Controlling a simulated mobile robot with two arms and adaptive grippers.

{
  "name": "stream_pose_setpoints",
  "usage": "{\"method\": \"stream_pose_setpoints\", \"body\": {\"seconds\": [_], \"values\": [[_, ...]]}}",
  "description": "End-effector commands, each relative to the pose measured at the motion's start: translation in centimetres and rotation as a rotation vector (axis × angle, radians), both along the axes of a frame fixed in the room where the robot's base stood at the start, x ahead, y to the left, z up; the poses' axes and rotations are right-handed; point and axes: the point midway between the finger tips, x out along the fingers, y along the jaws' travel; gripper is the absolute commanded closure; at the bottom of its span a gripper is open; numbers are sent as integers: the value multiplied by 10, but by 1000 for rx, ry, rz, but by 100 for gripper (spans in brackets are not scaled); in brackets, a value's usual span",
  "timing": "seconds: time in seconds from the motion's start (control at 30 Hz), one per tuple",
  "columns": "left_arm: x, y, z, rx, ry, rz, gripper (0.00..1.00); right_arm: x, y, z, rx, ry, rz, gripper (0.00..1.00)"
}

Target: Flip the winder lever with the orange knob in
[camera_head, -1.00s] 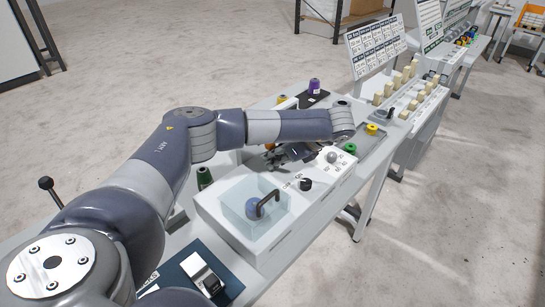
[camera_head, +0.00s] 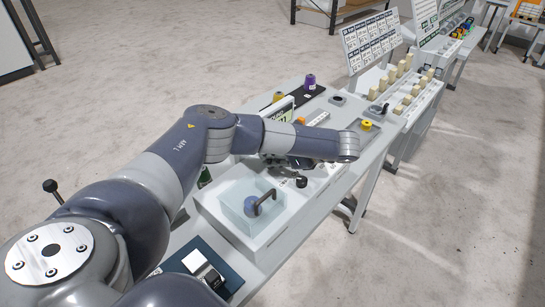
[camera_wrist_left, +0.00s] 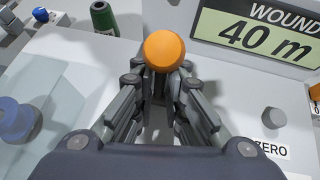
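The winder lever's orange knob (camera_wrist_left: 164,50) shows at the top middle in the left wrist view. It is in line with the gap between the fingertips of my left gripper (camera_wrist_left: 160,80). The two fingers stand apart, and I see no firm grip on the knob. A dark part shows below the knob between the fingers; I cannot tell whether it is the lever's stem. In the head view my left gripper (camera_head: 275,160) is low over the machine top, mostly covered by my forearm. The lever is hidden there. My right gripper is not in view.
A display (camera_wrist_left: 258,35) reading "WOUND 40 m" stands right of the knob, with a grey button (camera_wrist_left: 274,118) marked ZERO nearer. A green spool (camera_wrist_left: 103,18) stands to the left.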

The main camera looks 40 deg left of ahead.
Motion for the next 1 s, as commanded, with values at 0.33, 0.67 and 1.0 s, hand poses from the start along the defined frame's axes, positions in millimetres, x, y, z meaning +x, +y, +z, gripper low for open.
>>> {"method": "stream_pose_setpoints", "body": {"seconds": [0.33, 0.67, 1.0], "values": [[2, 0, 3, 3, -6, 1, 71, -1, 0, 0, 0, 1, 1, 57], [5, -19, 14, 0, -9, -6, 71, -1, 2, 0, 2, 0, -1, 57], [10, -72, 51, 3, -11, -3, 71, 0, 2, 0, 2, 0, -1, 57]]}}
